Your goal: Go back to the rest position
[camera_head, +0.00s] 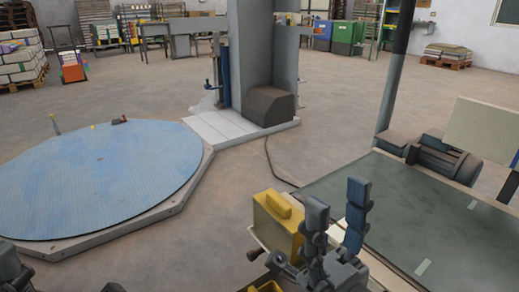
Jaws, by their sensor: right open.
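My right gripper (337,193) is at the lower middle of the head view, its two dark fingers pointing up and spread apart. It is open, with nothing between the fingers. It shows in front of the near left edge of a dark green conveyor belt (400,215), beside a yellow box (277,222). I cannot tell whether it touches either. Dark parts at the bottom left corner (12,268) seem to belong to my left gripper. They are mostly cut off by the frame, so its jaws cannot be read.
A large blue round turntable (95,180) on a low grey base fills the left. A grey column (250,60) stands behind it. A motor (440,158) and a dark post (395,80) are at the right. Pallets (22,75) and tables stand farther back. Open floor lies between.

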